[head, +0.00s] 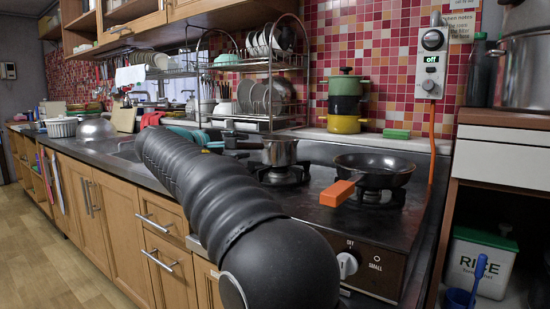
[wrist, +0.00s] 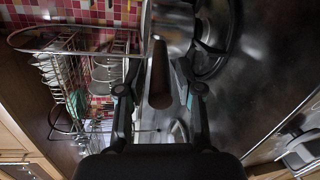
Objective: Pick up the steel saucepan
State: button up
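The steel saucepan (head: 280,153) sits upright on the rear burner of the black stove in the head view, its dark handle pointing left. In the wrist view the shiny pan (wrist: 172,28) is at the top, with its handle (wrist: 160,82) running down toward my palm. My gripper (wrist: 159,72) is open, with one finger on each side of the handle and narrow gaps showing between. Whether the fingertips touch the handle is not clear. In the head view my arm hides part of the counter, and the gripper cannot be made out clearly.
A black frying pan (head: 375,170) with an orange handle grip sits on the front-right burner. A dish rack (head: 270,65) stands left behind the saucepan. Stacked coloured pots (head: 345,100) and a green sponge (head: 397,133) are on the ledge behind.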

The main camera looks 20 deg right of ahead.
grip_shut()
jog(key=shift+r, duration=0.1)
